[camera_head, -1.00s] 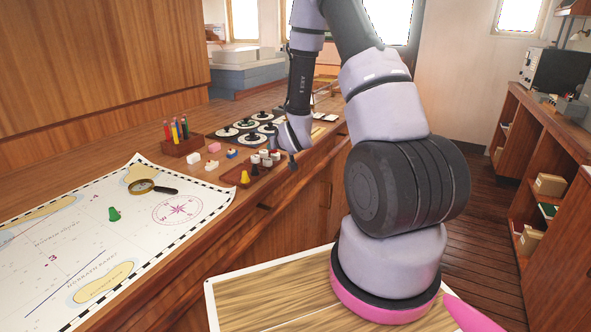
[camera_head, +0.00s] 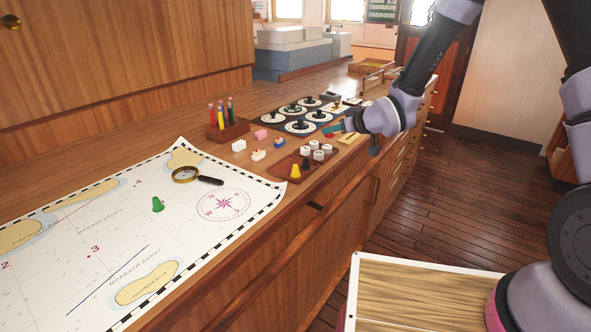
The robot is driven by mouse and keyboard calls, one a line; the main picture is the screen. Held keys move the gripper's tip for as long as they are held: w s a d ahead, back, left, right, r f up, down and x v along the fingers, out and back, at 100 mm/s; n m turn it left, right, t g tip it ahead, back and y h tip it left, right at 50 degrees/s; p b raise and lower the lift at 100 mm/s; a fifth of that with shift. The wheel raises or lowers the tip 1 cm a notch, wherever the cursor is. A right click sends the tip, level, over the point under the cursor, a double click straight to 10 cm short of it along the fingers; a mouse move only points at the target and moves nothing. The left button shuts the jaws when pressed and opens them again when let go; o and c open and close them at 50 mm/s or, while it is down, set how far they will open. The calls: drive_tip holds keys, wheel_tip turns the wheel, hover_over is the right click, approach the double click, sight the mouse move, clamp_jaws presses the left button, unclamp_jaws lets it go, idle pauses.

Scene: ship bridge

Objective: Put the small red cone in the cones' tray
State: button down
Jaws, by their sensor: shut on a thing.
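The cones' tray (camera_head: 282,168) is a low reddish-brown tray near the counter's front edge. A yellow cone (camera_head: 295,171) and a black cone (camera_head: 305,164) stand at its near end, with several white round pieces behind them. My gripper (camera_head: 338,130) is low over the counter, beyond the tray and to its right, beside the dark board. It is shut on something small. A bit of red shows at its fingertips, which fits the small red cone, but the shape is mostly hidden. No other red cone shows on the counter.
A green piece (camera_head: 158,204) and a magnifying glass (camera_head: 186,174) lie on the chart (camera_head: 120,245). Small blocks (camera_head: 239,146) and a pencil holder (camera_head: 236,131) stand left of the tray. A dark board with round white discs (camera_head: 299,127) lies behind it.

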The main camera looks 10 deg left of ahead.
sight(274, 165)
drive_tip(key=s+a+r+n+g+y, duration=0.2)
drive_tip(key=s+a+n+g, duration=0.15)
drive_tip(key=s+a, duration=0.7)
drive_tip(key=shift+n, duration=0.25)
drive_tip(key=f, duration=0.1)
drive_tip(key=a+f, duration=0.1)
drive_tip(key=f, duration=0.1)
drive_tip(key=w+a+f, duration=0.1)
drive_tip(key=f, duration=0.1)
drive_tip(key=shift+f, duration=2.35)
drive_tip(key=shift+d+f, duration=0.1)
drive_tip(key=shift+f, duration=0.05)
drive_tip(key=c, duration=0.7)
unclamp_jaws()
